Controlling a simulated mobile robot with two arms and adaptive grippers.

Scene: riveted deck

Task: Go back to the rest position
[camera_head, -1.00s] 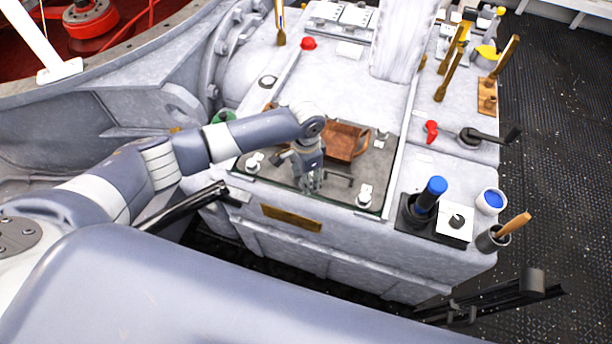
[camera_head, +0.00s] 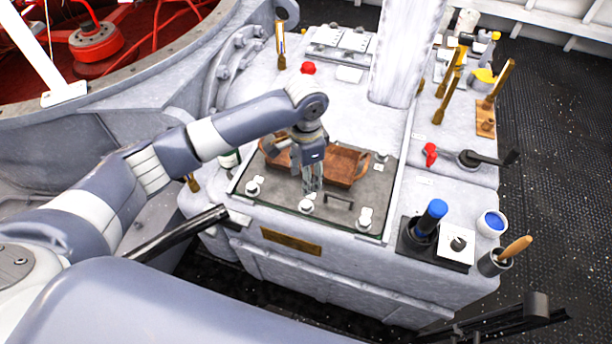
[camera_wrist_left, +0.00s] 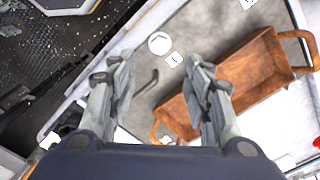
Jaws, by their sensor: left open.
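My left gripper (camera_head: 313,188) hangs from the raised left arm over the front of the grey machine housing, fingers pointing down. It is open, and in the left wrist view (camera_wrist_left: 162,95) its two fingers stand apart with nothing between them. A brown tray with loop handles (camera_head: 342,166) lies on the dark panel (camera_head: 268,192) behind the gripper, partly hidden by it. The tray also shows in the left wrist view (camera_wrist_left: 250,78), partly behind one finger; I see no grip on it. My right gripper is not in view.
The housing carries a red knob (camera_head: 308,68), a red-handled lever (camera_head: 431,153), a blue-topped cylinder (camera_head: 433,212), a blue-filled cup (camera_head: 491,223) and a cup with a wooden handle (camera_head: 497,260). Brass levers stand at the back right. Dark deck floor (camera_head: 560,170) is open at the right.

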